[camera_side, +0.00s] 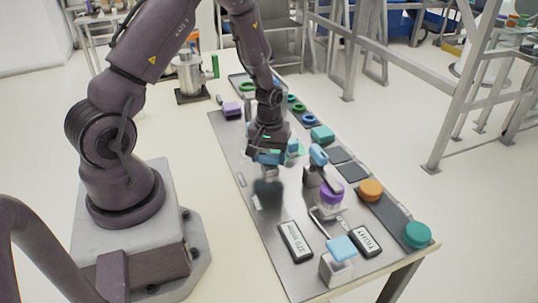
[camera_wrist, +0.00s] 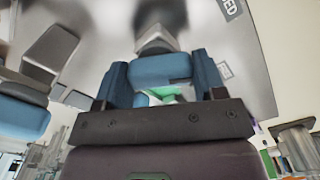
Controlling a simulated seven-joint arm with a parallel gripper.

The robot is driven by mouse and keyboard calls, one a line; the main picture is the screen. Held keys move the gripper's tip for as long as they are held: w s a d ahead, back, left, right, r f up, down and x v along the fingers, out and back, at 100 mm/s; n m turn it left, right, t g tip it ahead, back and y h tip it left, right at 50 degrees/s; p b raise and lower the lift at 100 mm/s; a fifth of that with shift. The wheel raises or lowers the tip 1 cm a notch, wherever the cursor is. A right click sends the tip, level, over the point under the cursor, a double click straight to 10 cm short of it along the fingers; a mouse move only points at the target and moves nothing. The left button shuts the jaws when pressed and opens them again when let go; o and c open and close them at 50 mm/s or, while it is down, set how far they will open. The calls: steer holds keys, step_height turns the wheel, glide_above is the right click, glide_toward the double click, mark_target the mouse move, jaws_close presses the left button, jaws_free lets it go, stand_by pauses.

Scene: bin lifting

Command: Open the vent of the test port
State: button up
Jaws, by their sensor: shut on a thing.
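My gripper (camera_side: 268,160) is over the middle of the grey work plate. In the wrist view its two blue fingers (camera_wrist: 163,80) are shut on a blue-topped block (camera_wrist: 160,68). Right of my gripper stands a fixture with a blue handle (camera_side: 318,155) and a purple round part (camera_side: 332,192). I cannot tell which part is the test port's vent. A green thing (camera_wrist: 165,92) shows partly between the fingers.
A grey block with a blue top (camera_side: 340,248) stands at the plate's near end, beside two labelled plaques (camera_side: 296,241) (camera_side: 366,241). Orange (camera_side: 370,190) and teal (camera_side: 417,234) round pieces lie along the right edge. A purple block (camera_side: 232,109) and a metal jug (camera_side: 190,75) are farther back.

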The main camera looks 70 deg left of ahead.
mark_target(269, 154)
steer(key=m, duration=0.6)
steer(key=shift+w+a, duration=0.1)
steer(key=m, duration=0.5)
steer(key=shift+w+m, duration=0.1)
steer(key=shift+m, duration=0.3)
steer(key=o, duration=0.9)
step_height(269, 154, up, 13)
steer(key=shift+r, duration=0.1)
stand_by(0.3)
